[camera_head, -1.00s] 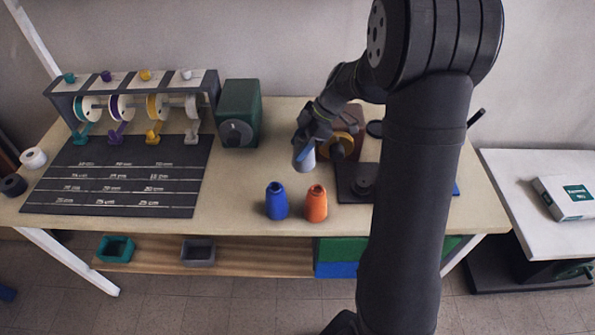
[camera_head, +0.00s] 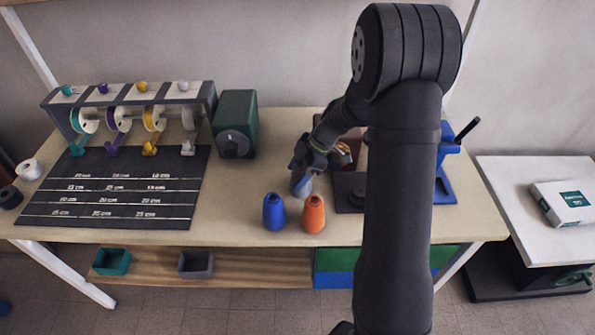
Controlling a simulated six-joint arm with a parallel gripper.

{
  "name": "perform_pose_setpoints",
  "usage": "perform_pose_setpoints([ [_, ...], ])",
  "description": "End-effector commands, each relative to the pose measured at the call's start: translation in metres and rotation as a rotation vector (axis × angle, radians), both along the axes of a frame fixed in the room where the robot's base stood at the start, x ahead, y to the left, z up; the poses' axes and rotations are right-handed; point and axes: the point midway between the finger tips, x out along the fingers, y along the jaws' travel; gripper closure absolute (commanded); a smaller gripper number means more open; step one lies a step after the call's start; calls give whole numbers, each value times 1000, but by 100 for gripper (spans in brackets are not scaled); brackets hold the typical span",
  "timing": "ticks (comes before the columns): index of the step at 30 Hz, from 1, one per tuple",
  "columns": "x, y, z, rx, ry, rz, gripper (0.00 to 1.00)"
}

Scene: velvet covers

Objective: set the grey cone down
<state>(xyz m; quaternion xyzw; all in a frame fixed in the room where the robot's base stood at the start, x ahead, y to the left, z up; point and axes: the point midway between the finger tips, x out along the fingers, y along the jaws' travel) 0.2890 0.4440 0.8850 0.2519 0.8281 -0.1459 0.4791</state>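The grey cone (camera_head: 303,188) is pale and upright, just behind the blue cone (camera_head: 274,212) and the orange cone (camera_head: 313,214). My gripper (camera_head: 302,177) is around its upper part from above and appears shut on it; the fingers hide its top. The cone's base is at or very close to the wooden tabletop (camera_head: 240,190); I cannot tell whether it touches. The blue and orange cones stand upright side by side near the front edge.
A rack with several thread spools (camera_head: 135,118) and a black measuring mat (camera_head: 115,190) are at left. A green box (camera_head: 236,122) stands behind. A dark-based device (camera_head: 347,190) is close on the right, partly hidden by my arm. Bare tabletop lies left of the cones.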

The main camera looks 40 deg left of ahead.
Motion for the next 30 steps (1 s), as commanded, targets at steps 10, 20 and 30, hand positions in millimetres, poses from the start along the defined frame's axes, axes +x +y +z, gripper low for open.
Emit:
perform_pose_setpoints([
  [10,0,0,2,1,0,0,32],
  [20,23,-14,50,4,-3,-3,32],
  [30,47,-31,100,2,-1,0,32],
])
